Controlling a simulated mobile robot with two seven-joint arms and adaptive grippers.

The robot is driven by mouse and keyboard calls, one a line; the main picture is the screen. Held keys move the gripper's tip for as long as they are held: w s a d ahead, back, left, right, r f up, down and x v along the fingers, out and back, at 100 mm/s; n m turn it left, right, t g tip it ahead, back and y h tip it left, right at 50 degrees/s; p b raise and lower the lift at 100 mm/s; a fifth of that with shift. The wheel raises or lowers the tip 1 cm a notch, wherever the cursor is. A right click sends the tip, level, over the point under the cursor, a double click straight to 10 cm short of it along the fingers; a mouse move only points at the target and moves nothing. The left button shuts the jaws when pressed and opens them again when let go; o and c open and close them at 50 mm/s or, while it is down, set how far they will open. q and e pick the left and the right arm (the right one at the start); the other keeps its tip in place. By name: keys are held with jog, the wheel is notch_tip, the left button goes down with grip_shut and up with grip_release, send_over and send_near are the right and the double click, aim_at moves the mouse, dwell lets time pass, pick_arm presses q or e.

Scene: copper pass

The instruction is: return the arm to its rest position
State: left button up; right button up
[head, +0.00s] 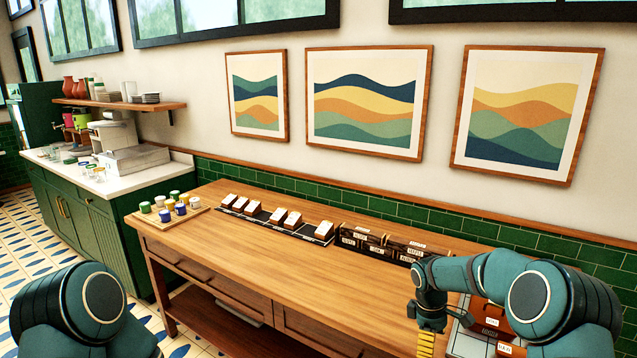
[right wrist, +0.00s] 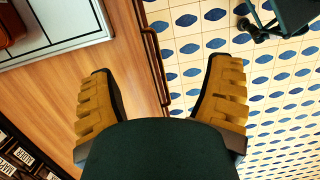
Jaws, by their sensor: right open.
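My right arm comes in from the right in the head view and bends over the right end of the wooden table (head: 330,285). My right gripper (head: 428,344) points down there, its yellow finger at the bottom edge of the picture. In the right wrist view, my right gripper (right wrist: 162,92) has its two ridged yellow fingers spread wide with nothing between them. The table's front edge and the floor lie beneath. My left arm shows at the lower left of the head view; its gripper is out of the picture.
Dark labelled boxes (head: 378,246) stand at the table's back, near my right forearm. A pale tray (head: 462,340) with brown boxes is beside my right gripper. A black strip (head: 268,229) with white-topped blocks and a wooden tray (head: 150,218) of cups are farther left. The table's middle is clear.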

jog(key=s+a+f+m+t+y+b, duration=0.15)
jog(key=s+a+f+m+y, duration=0.4)
jog(key=s+a+f, duration=0.8)
jog(key=s+a+f+m+t+b, duration=0.1)
jog(key=s+a+f+m+t, duration=0.1)
jog(key=s+m, duration=0.5)
jog(key=s+a+f, duration=0.1)
jog(key=s+a, duration=0.1)
jog(key=s, duration=0.4)
jog(key=shift+s+f, duration=0.15)
